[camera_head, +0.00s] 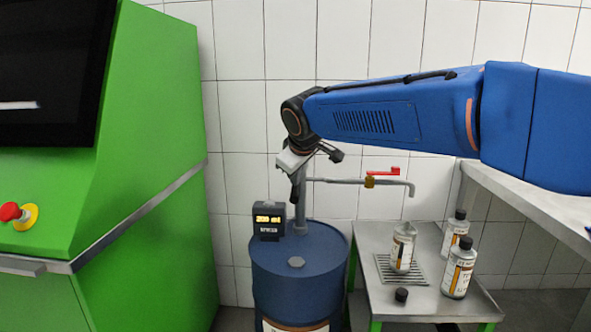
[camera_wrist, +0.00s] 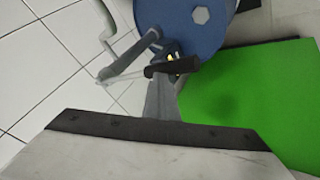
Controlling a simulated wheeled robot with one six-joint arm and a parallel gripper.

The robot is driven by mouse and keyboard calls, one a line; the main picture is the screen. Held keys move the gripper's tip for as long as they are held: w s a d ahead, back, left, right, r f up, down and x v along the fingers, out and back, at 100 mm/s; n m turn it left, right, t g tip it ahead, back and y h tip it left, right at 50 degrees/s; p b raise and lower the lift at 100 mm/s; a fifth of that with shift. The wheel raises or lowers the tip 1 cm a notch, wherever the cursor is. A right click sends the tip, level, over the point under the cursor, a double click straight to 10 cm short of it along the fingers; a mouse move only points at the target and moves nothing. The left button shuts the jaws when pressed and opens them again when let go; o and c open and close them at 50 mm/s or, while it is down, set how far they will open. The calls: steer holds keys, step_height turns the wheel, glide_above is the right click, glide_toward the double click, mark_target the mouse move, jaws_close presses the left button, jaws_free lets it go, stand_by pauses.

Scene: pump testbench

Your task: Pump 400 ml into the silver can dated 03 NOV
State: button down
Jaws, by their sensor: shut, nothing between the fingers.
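A silver can (camera_head: 403,247) without a cap stands upright on the drain grate, below and near the spout (camera_head: 410,188). Two capped silver cans (camera_head: 455,230) (camera_head: 458,268) stand to its right. The date labels are too small to read. The blue drum (camera_head: 300,262) carries the pump pipe (camera_head: 301,205) and a display (camera_head: 268,219) that seems to read 200 ml. A red valve handle (camera_head: 383,171) sits on the outlet pipe. My gripper (camera_head: 297,190) is shut and empty by the pump's top, and it also shows in the wrist view (camera_wrist: 172,67). Contact with the pump cannot be told.
A loose black cap (camera_head: 401,295) lies on the steel side table (camera_head: 440,302). A green cabinet (camera_head: 150,200) with a red button (camera_head: 10,212) stands at left. A steel counter (camera_head: 535,205) is at right. The tiled wall is close behind.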

steer(key=shift+s+f, duration=0.2)
steer(key=shift+f, duration=1.55)
stand_by(2.0)
stand_by(0.5)
step_height(320, 180, up, 10)
steer(key=w, duration=0.1)
stand_by(1.7)
steer(key=shift+r, duration=0.25)
step_height(320, 180, up, 5)
glide_above(296, 189)
steer(key=w, duration=0.1)
steer(key=shift+f, duration=0.15)
stand_by(0.3)
stand_by(0.4)
